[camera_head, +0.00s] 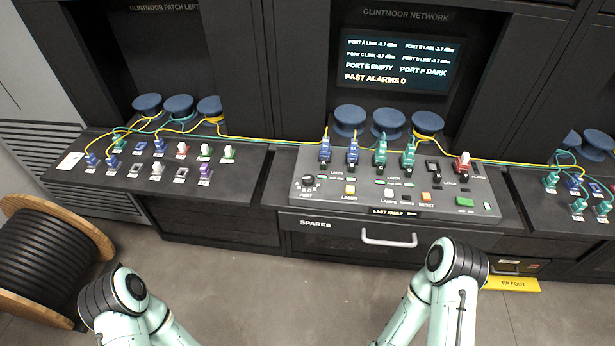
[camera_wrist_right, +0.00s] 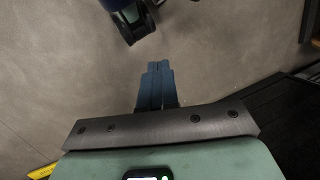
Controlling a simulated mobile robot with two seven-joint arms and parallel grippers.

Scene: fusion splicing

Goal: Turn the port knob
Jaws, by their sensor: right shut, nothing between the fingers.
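The port knob (camera_head: 308,181) is a black round dial at the left end of the centre console (camera_head: 400,207), with the word PORT under it. It is uncovered and nothing touches it. In the head view both my arms come in from the bottom edge, and neither gripper shows there. In the right wrist view my right gripper (camera_wrist_right: 157,88) is shut and empty, its blue fingers together above the bare grey floor. It is away from the knob, which that view does not show.
Plugs with yellow and green cables stand along the console's back. A screen (camera_head: 400,63) hangs above, reading PORT E EMPTY and PORT F DARK. A SPARES drawer with a handle (camera_head: 388,238) is below. A cable reel (camera_head: 50,260) stands at left. The floor in front is clear.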

